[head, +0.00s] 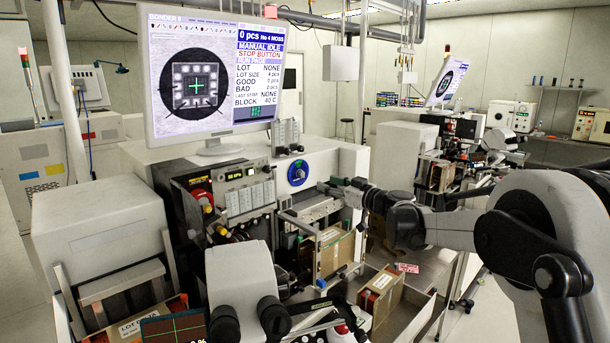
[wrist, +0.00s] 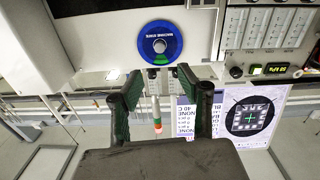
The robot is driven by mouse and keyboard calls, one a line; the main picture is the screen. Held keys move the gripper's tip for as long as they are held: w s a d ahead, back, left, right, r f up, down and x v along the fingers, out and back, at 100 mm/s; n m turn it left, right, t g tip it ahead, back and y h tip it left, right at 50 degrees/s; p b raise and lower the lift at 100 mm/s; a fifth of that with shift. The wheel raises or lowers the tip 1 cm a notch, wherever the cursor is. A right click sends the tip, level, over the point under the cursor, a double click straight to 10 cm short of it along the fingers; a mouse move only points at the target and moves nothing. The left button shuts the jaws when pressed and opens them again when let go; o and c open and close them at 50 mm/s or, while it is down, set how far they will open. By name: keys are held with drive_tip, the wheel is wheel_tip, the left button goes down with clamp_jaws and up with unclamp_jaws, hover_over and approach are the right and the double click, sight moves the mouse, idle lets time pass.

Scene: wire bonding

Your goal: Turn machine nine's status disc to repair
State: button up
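The status disc (head: 298,172) is a round blue disc on the white front of the machine below the monitor. In the wrist view the disc (wrist: 160,43) appears upside down, with "MACHINE STATE" lettering, a pale hub and a green sector at its lower edge in the picture. My gripper (head: 325,189) is just right of and below the disc in the head view. In the wrist view its two dark fingers (wrist: 158,73) are spread apart with nothing held between them. The disc lies beyond the fingertips, apart from them as far as I can tell.
The monitor (head: 212,78) stands above the machine, its bonder number hard to read. A panel of gauges and switches (head: 245,192) is left of the disc. Cardboard boxes (head: 380,297) sit below my arm. A microscope head (head: 243,285) stands in front.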

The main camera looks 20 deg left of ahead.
sight(303, 174)
drive_tip(key=p+x, duration=0.1)
drive_tip(key=x, duration=1)
drive_tip(key=shift+w+a, duration=0.1)
drive_tip(key=shift+a, duration=0.05)
clamp_jaws()
